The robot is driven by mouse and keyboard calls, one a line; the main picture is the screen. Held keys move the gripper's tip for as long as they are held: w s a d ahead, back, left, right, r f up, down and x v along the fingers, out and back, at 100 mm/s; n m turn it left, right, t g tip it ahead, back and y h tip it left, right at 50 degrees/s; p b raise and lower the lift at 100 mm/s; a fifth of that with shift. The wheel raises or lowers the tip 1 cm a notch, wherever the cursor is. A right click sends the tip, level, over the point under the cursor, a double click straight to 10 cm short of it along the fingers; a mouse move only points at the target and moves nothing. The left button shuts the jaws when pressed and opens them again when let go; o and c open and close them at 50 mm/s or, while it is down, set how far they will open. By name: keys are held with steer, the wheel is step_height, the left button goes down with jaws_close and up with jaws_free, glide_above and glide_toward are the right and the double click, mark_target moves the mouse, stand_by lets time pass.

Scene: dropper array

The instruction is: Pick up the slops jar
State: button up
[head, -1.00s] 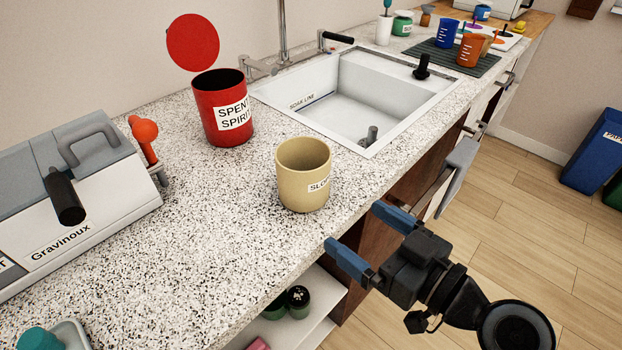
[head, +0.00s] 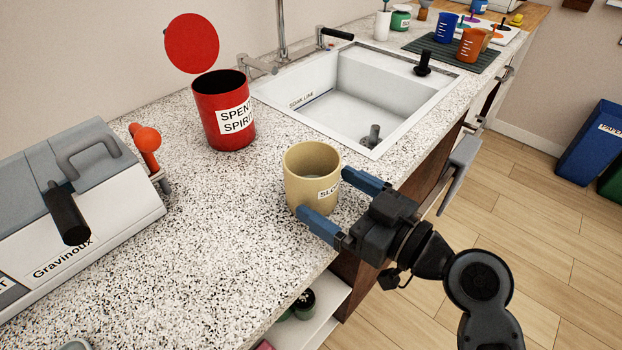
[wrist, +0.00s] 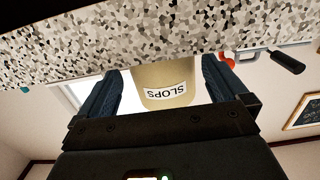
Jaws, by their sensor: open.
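The slops jar (head: 310,180) is a tan, open-topped cylinder with a white "SLOPS" label, upright on the speckled counter near its front edge. My gripper (head: 322,197) is open, with one blue finger at the jar's near side and the other at its right side. In the wrist view the jar (wrist: 160,82) shows upside down between the two fingers (wrist: 160,90), with a gap visible on the right. Whether either finger touches the jar cannot be told.
A red "SPENT SPIRIT" bin (head: 222,115) with its round lid raised stands behind the jar. A white sink (head: 370,95) lies to the back right. A grey-white Gravinoux machine (head: 80,200) is at left. The counter (head: 220,250) between is clear.

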mark_target(294, 172)
steer(key=p+x, duration=0.1)
steer(key=x, duration=0.4)
steer(key=shift+s+f, duration=0.1)
steer(key=shift+c, duration=0.3)
steer(key=c, duration=0.7)
